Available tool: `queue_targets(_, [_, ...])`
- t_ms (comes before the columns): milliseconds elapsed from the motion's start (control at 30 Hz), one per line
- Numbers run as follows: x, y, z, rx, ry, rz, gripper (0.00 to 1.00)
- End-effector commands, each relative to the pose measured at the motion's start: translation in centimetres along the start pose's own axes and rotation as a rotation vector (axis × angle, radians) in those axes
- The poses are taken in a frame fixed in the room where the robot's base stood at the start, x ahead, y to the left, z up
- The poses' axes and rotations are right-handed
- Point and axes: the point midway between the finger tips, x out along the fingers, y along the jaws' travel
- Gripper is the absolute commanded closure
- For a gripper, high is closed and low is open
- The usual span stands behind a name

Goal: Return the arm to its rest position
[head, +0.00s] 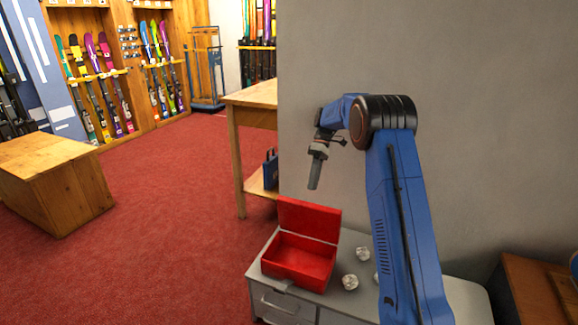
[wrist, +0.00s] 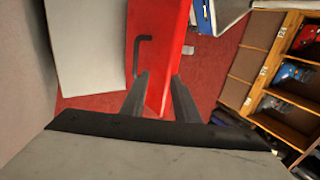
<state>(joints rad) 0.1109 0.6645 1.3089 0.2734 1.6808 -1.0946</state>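My gripper (head: 314,186) hangs in the air above and slightly right of an open red box, its fingers pointing down. Nothing shows between the fingers in the head view. In the wrist view, the two fingers of my gripper (wrist: 160,76) stand apart, with a red surface (wrist: 158,35) bearing a dark handle behind them. That surface is probably part of the red box (head: 300,262), which sits on a grey cabinet with its lid raised. The box looks empty from here, though part of its floor is hidden. My blue arm bends over from the right.
Crumpled whitish balls (head: 350,282) lie right of the box on the grey cabinet (head: 335,308). A grey wall (head: 460,60) stands close behind my arm. A wooden table (head: 252,95) is beyond the box, and a wooden bench (head: 55,180) stands left. Red carpet between them is clear.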

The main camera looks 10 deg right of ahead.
Motion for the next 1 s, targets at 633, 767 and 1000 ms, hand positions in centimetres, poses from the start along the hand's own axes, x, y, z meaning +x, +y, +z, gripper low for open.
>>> queue_targets(633, [-3.4, -12.7, 4.8, 0.2, 0.051, 0.2, 0.72])
queue_targets(767, [-3.6, -15.9, 6.3, 0.251, 0.073, 0.249, 0.72])
queue_targets(1000, [-3.3, -21.4, 9.4, 0.342, 0.122, 0.337, 0.72])
